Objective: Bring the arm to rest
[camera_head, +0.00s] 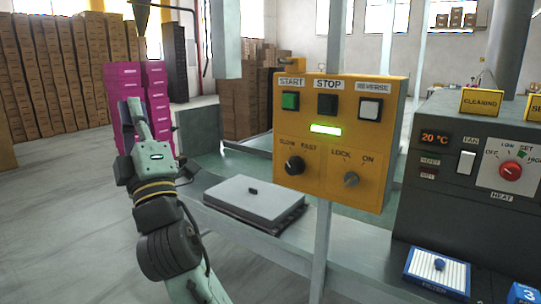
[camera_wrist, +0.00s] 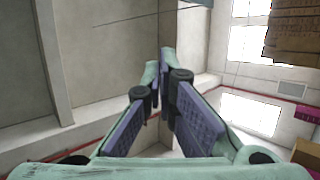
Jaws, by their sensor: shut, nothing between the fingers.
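My arm rises from the bottom left of the head view, to the left of the control box. My gripper (camera_wrist: 160,72) shows in the wrist view with its two fingers drawn together at the tips and nothing between them. It points into free air towards a bare wall and touches nothing. In the head view the arm's far end overlaps the stack of magenta boxes (camera_head: 154,80) in the picture.
A yellow control box (camera_head: 332,190) stands on a post right of my arm. Beside the arm, a grey flat case (camera_head: 254,202) lies on the bench (camera_head: 345,245). A dark heater panel (camera_head: 440,200) and a blue-and-white tray (camera_head: 437,270) are at right. Open floor (camera_head: 60,220) lies left.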

